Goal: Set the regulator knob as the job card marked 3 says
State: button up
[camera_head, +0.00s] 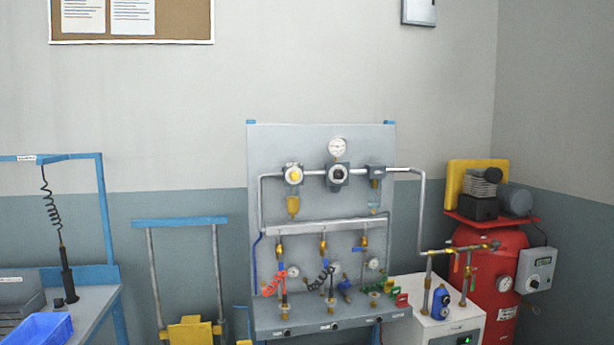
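The regulator (338,176) sits in the middle of the pipe on the grey back panel. Its dark round knob faces me, and a white dial gauge (338,147) stands just above it. The knob's setting and the gauge reading are too small to tell. Two white sheets (83,14) (133,15) are pinned on the cork board at the upper left, cut off at the top. Their text is unreadable, and I cannot tell whether either is the card marked 3. My gripper is not in view.
A yellow-faced unit (293,174) sits left of the regulator, a grey one (375,172) right. Hoses and valves hang below, above the bench ledge (332,318). A red tank (497,275) stands right. A workbench (95,300) with a blue bin (38,329) stands left.

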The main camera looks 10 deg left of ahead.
aim_at(339, 174)
jog(key=u, duration=0.4)
jog(key=i, duration=0.65)
jog(key=u, duration=0.75)
jog(key=i, duration=1.4)
jog(key=u, duration=0.3)
